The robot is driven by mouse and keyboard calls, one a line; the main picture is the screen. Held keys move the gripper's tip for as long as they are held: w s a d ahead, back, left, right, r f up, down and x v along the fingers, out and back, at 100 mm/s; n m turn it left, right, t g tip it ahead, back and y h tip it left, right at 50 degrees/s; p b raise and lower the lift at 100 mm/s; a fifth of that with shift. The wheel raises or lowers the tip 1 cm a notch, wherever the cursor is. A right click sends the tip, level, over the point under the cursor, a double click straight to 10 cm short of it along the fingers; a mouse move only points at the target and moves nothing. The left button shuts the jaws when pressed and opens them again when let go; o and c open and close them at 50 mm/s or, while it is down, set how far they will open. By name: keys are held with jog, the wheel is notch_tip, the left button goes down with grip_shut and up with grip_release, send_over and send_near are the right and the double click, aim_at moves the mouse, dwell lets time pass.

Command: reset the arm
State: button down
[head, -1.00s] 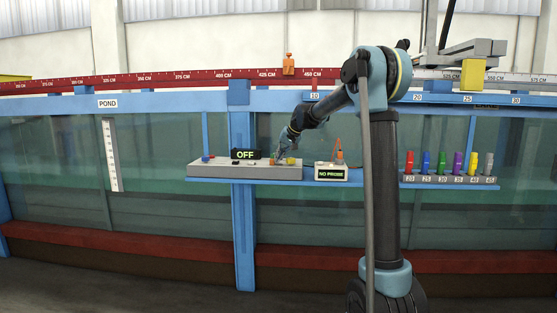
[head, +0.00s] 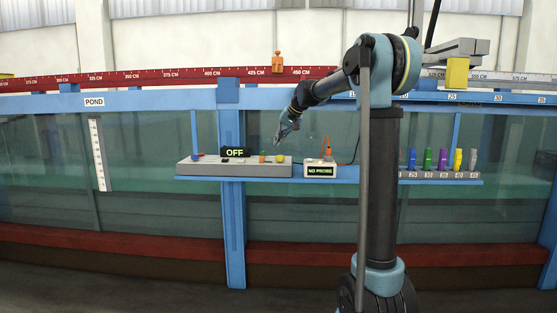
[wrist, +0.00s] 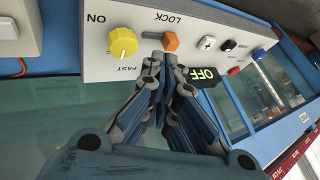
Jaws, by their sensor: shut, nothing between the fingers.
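My arm reaches left from its dark column in the head view, and my gripper (head: 279,141) hangs above the right part of a grey control panel (head: 230,170). The gripper is shut and empty. In the wrist view its fingers (wrist: 160,62) come together in front of the panel (wrist: 110,70), near an orange lock switch (wrist: 170,40). A yellow knob (wrist: 122,41) lies to the left of the fingertips in that view. I cannot tell the exact gap between fingertips and panel, but the head view shows them apart.
A display reading OFF (head: 236,152) stands behind the panel. A NO PROBE box (head: 320,170) sits to its right on the blue ledge. Several coloured pegs (head: 442,159) stand in a rack, partly behind my column. The glass flume wall (head: 150,200) runs behind everything.

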jog(key=s+d+f+h, duration=0.1)
jog(key=s+d+f, duration=0.2)
jog(key=s+d, duration=0.35)
jog(key=s+d+f+g+h, duration=0.1)
jog(key=s+d+f, duration=0.2)
jog(key=s, duration=0.7)
jog(key=s+d+f+h, duration=0.1)
jog(key=s+d+f, duration=0.3)
jog(key=s, duration=0.5)
jog(key=s+d+f+h, duration=0.1)
jog(key=s+d+f, duration=0.4)
jog(key=s+f, duration=0.5)
jog(key=s+d+f+g+h, duration=0.1)
jog(key=s+d+f, duration=0.4)
jog(key=s+f, duration=0.5)
jog(key=s, duration=0.5)
jog(key=shift+d+f+m+g+h, duration=0.15)
jog(key=shift+d+m+g+h, duration=0.15)
jog(key=shift+m, duration=0.1)
jog(key=shift+w+f, duration=0.2)
jog(key=shift+w, duration=0.2)
